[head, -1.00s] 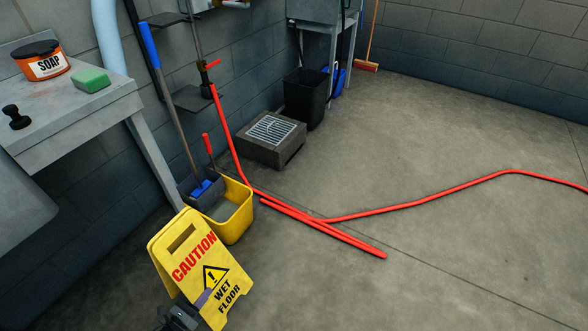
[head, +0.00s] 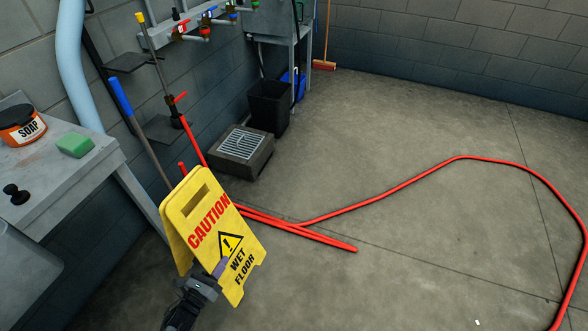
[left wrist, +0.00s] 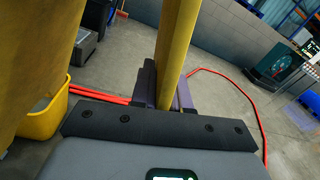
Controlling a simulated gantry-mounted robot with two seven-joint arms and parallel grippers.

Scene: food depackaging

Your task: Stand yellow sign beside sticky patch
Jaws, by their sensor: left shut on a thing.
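The yellow caution sign (head: 222,238) is in the lower left of the head view, tilted, with "CAUTION WET FLOOR" facing the camera. My left gripper (head: 218,268) is shut on the sign's lower left part. In the left wrist view the sign's yellow edge (left wrist: 178,50) runs up between the purple fingers of my left gripper (left wrist: 171,92). Another yellow panel of the sign (left wrist: 35,50) fills the left of that view. I cannot make out a sticky patch in either view. My right gripper is not in view.
A red hose (head: 400,187) loops across the concrete floor. A floor drain block (head: 241,152) and a black bin (head: 269,106) stand by the wall. A yellow mop bucket (left wrist: 45,118) is close by in the left wrist view. A table (head: 70,180) is at left.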

